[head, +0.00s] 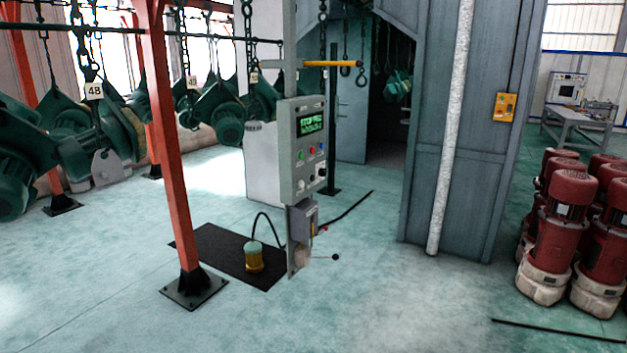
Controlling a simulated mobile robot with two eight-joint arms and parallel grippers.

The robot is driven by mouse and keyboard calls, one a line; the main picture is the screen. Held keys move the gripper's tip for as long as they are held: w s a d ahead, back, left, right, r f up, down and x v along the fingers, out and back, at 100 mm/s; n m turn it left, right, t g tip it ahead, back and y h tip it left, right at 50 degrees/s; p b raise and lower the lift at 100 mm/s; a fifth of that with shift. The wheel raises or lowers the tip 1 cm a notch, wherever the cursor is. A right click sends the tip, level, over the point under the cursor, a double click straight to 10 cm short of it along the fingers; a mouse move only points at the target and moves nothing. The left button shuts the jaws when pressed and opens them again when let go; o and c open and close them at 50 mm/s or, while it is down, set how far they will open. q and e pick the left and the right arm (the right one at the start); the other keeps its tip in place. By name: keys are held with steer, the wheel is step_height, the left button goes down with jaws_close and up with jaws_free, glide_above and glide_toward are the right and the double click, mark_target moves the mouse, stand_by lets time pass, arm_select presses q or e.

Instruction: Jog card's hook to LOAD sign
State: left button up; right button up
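A hanging chain carries a white tag reading 48 (94,90), near a green hoist part (65,125) at left. Another tag (191,82) hangs farther right; its number is hard to read. A bare hook (361,78) hangs before the dark booth opening. The grey control panel (302,150) stands in the middle, with a lit green display (311,123) whose text I cannot read surely, and several coloured buttons and knobs. I cannot make out a card or a LOAD sign. Neither of my grippers is in view.
A red post (168,150) stands left of the panel. A black mat (222,252) holds a yellow, green-topped device (254,257). Red motors (570,205) stand at right, beside the grey booth (470,150).

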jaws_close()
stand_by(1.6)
